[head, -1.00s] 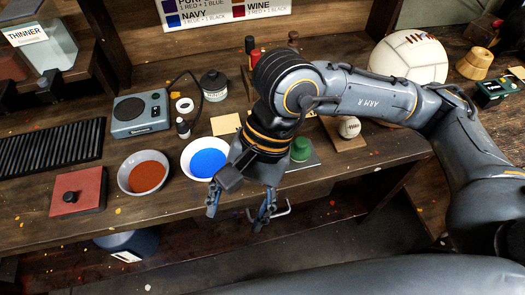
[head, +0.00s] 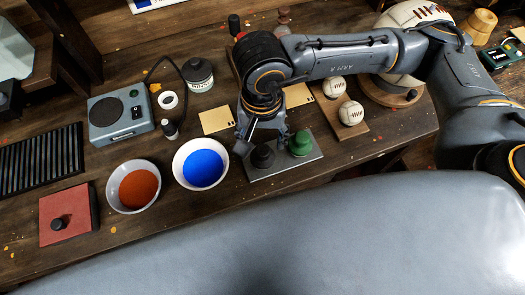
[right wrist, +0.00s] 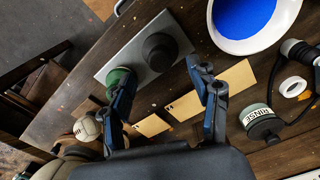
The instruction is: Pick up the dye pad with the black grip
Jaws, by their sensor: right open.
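The dye pad with the black grip (head: 262,157) stands upright on a grey metal plate (head: 284,166), beside a pad with a green grip (head: 300,144). In the right wrist view the black grip (right wrist: 160,50) lies just ahead of the open fingers, with the green grip (right wrist: 121,82) close to the left finger. My right gripper (head: 261,139) is open and empty, over the plate at the black-gripped pad; it also shows in the right wrist view (right wrist: 160,76). Its wrist hides part of the plate's back. My left gripper is in no view.
A bowl of blue dye (head: 203,168) stands just left of the plate, with a bowl of red-brown dye (head: 138,186) farther left. A red block with a dark knob (head: 70,215) lies at far left. Small balls on a board (head: 355,130) stand to the right.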

